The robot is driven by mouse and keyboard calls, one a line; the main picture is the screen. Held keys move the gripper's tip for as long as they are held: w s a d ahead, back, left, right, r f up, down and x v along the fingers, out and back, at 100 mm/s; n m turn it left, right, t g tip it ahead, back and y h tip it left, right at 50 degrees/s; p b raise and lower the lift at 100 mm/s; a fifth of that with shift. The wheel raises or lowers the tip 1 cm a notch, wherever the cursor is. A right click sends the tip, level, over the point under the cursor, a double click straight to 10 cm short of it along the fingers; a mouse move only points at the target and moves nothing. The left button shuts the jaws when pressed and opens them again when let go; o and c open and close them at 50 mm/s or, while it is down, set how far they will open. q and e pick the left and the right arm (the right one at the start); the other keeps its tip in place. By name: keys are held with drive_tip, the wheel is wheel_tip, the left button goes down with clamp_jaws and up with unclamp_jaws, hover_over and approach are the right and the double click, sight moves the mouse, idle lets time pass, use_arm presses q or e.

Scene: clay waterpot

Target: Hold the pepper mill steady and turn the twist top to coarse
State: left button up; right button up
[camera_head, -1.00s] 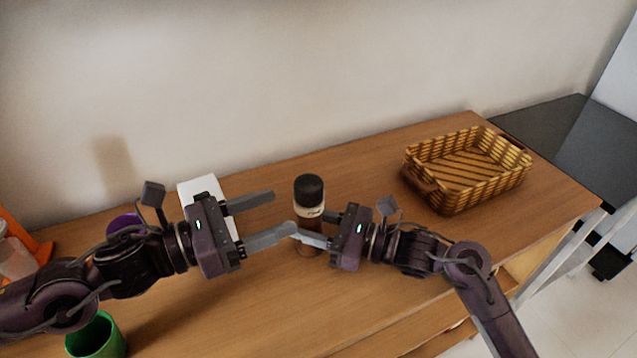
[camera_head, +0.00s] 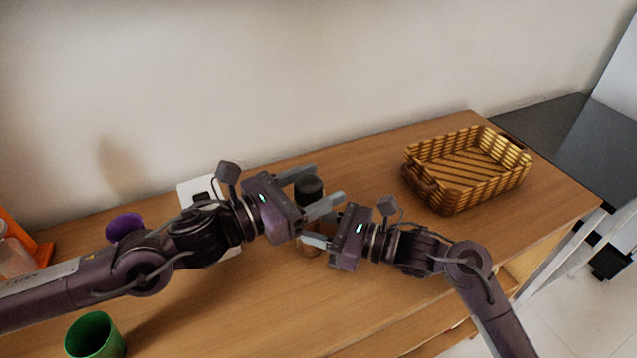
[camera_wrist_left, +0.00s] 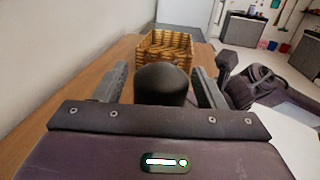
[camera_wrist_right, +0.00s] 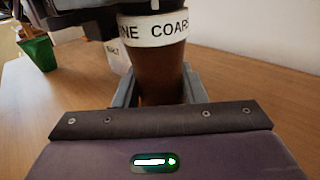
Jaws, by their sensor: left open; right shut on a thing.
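The pepper mill stands upright on the wooden table, with a black twist top (camera_head: 309,187) and a brown body (camera_wrist_right: 150,75). A white band (camera_wrist_right: 155,30) below the top reads "COARSE", with a partly hidden word ending in "NE" to its left. My right gripper (camera_head: 318,242) is shut on the body, low down. My left gripper (camera_head: 325,187) is open, its fingers on either side of the black top. In the left wrist view the top (camera_wrist_left: 162,84) sits between the fingers, with a gap visible on each side.
A wicker basket (camera_head: 465,172) stands on the right of the table. A green cup (camera_head: 95,337), a purple object (camera_head: 125,227) and a white object (camera_head: 196,190) are on the left, the last partly behind my left arm. A wall runs behind.

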use_arm(q)
drive_tip(key=shift+w+d, duration=0.2)
drive_tip(key=shift+d, duration=0.15)
drive_tip(key=shift+c, duration=0.2)
drive_tip(key=c, duration=0.9)
drive_tip(key=shift+n+t+y, duration=0.8)
drive_tip(key=shift+n+t, duration=0.1)
drive_tip(key=shift+t, duration=0.3)
drive_tip(key=shift+c, duration=0.2)
drive_tip(key=shift+w+a+n+t+y, duration=0.15)
drive_tip(key=shift+n+t+y, duration=0.45)
drive_tip(key=shift+t, duration=0.1)
drive_tip(key=o, duration=1)
drive_tip(key=shift+a, duration=0.1)
